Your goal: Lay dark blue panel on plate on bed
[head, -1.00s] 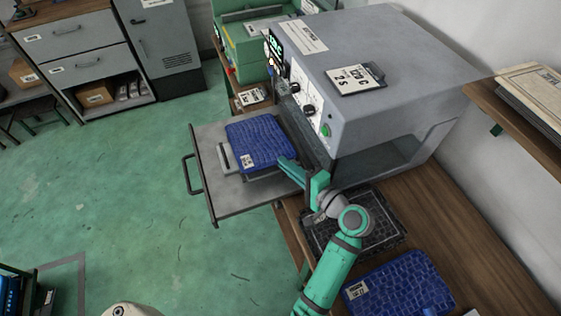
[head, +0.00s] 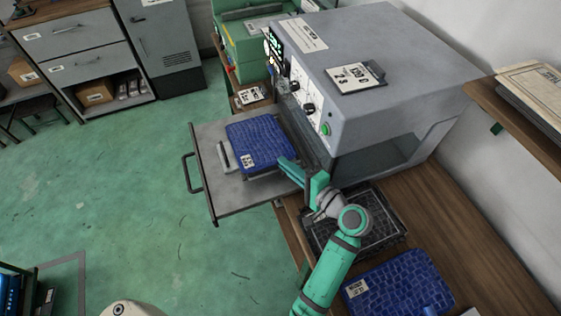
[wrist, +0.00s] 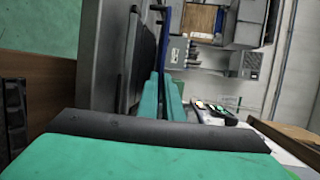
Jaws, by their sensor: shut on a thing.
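The dark blue panel (head: 261,142), with a white label at its front corner, lies flat over the pulled-out grey bed (head: 240,196) of the press. My gripper (head: 288,167) is shut on the panel's right edge. In the wrist view the fingers (wrist: 163,98) reach to the panel's thin blue edge (wrist: 164,35). A dark plate (wrist: 143,65) shows beside that edge, over the bed (wrist: 103,60). From above the panel hides most of the plate. I cannot tell if the panel's whole underside touches it.
The grey press (head: 400,60) stands behind the bed. A second blue panel (head: 405,285) lies on the wooden bench (head: 470,245) at lower right, near a black rack (head: 385,228) under my arm. A wall shelf (head: 515,105) juts in at right. Green floor is open at left.

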